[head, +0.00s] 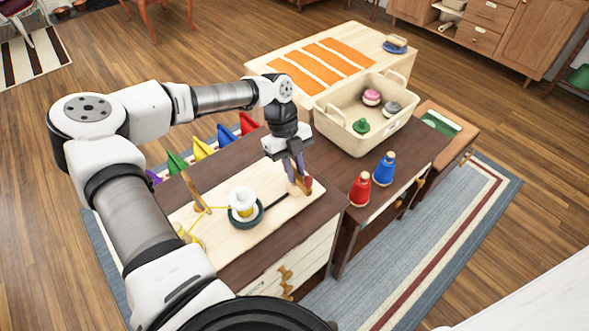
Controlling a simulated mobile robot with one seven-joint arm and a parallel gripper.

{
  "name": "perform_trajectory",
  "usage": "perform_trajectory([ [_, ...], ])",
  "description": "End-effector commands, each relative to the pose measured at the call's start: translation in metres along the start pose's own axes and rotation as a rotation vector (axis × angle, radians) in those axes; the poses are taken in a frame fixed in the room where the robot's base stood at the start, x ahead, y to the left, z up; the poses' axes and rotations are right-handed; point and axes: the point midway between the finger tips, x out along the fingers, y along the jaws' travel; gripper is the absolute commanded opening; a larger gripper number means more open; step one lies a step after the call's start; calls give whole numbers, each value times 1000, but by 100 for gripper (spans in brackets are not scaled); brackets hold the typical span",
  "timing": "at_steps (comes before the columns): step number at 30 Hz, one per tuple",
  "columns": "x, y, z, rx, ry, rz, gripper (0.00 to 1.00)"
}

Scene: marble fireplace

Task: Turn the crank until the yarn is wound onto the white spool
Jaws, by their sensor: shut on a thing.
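The winder stands on a pale wooden board (272,207) on the dark table. The white spool (243,199) stands upright on a dark green round base (246,222). Some yellow yarn shows on the lower part of the spool. A strand of yellow yarn (211,208) runs left from the spool toward a wooden post (193,190). More yellow yarn lies at the board's left end. The crank (308,185), with a red part, is at the board's right side, linked by a dark rod. My gripper (296,179) points down and is shut on the crank's handle, which its fingers partly hide.
A red cone (360,190) and a blue cone (384,169) stand right of the board. A cream bin (341,134) with pink, grey and green items is behind. Several coloured pieces line the table's back left. An orange-striped table (372,50) is farther back.

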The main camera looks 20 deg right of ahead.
Motion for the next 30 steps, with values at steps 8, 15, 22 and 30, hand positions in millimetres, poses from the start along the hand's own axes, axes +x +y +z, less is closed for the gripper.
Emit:
perform_trajectory([
  [8, 1, -2, 1, 223, -3, 91, 0],
  [15, 1, -4, 1, 434, -3, 180, 0],
  [22, 1, -5, 0, 637, -4, 264, 0],
  [30, 2, -6, -1, 874, -5, 363, 0],
])
